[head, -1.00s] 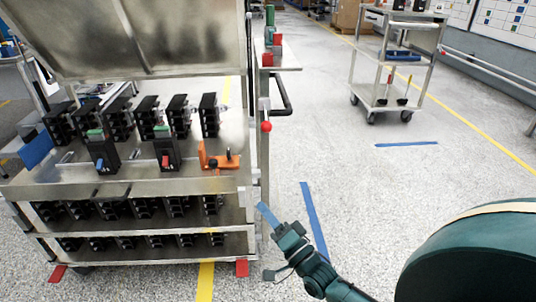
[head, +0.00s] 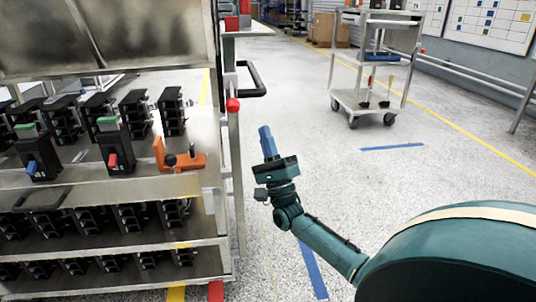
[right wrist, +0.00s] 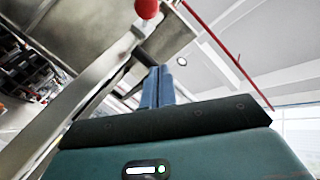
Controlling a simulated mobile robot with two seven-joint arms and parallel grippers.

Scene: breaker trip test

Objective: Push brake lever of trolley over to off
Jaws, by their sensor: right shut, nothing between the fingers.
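The trolley (head: 208,181) stands at the left in the head view, loaded with black breakers. Its brake lever (head: 236,165) is a thin upright grey bar with a red ball knob (head: 233,104) on top, at the trolley's right end. My right gripper (head: 267,140) is shut and empty, its blue fingers pointing up. It is to the right of the lever and below the knob in the picture, apart from it. In the right wrist view the blue fingers (right wrist: 157,88) point up, with the red knob (right wrist: 147,9) at the top edge. My left gripper is not in view.
A black push handle (head: 255,80) juts from the trolley's right end behind the lever. An orange fixture (head: 178,160) sits on the trolley's top shelf. Another cart (head: 375,70) stands farther back. The floor between is clear, with blue and yellow tape.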

